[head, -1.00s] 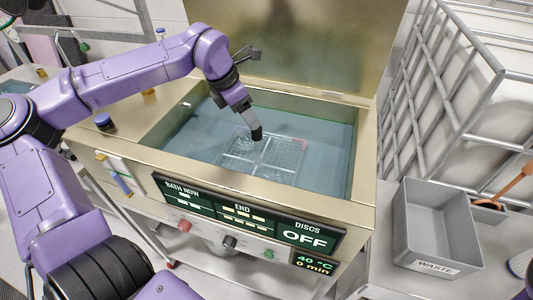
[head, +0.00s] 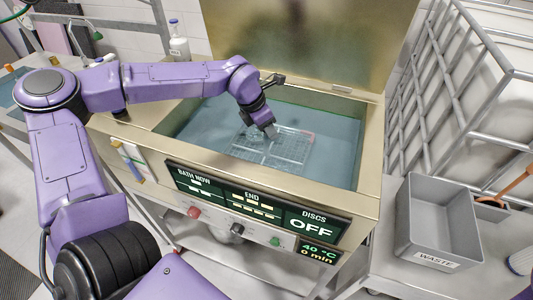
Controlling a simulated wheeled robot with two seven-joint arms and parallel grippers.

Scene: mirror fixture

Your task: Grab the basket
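The basket (head: 283,152) is a pale wire-like tray with compartments, lying in the water of the metal bath (head: 208,125). A small reddish mark shows at its far right edge. My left gripper (head: 272,131) points down over the far side of the basket, its tips close to the basket's far middle part. Whether the tips touch the basket or have anything between them cannot be made out. My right gripper is not in view.
The bath's lid (head: 290,45) stands open at the back. A panel (head: 255,205) on its front reads OFF. A grey waste bin (head: 437,225) stands at the right, beside a metal rack (head: 455,90). A bottle (head: 178,42) stands behind the bath.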

